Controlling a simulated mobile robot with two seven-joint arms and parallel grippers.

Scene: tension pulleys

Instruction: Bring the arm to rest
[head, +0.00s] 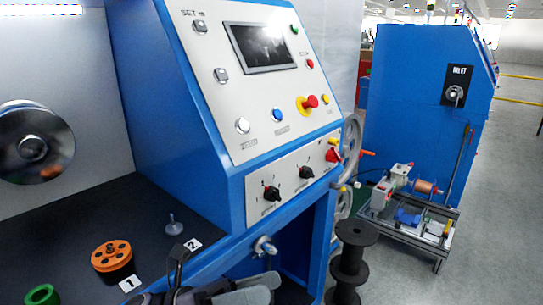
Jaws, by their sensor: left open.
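My left gripper (180,265) shows at the bottom edge of the head view, dark and grey, with its arm partly cut off by the frame. It is open, and I see nothing between its fingers. It is in front of the blue machine's dark work surface (75,225), close to the white label "2" (193,244). An orange pulley (112,256) on a black base stands to its left, apart from it, behind the label "1" (130,283). My right gripper is not in view.
A green ring-shaped part (42,295) is at the lower left. A small metal peg (173,225) stands behind label "2". The blue console (265,80) with screen and knobs rises behind.

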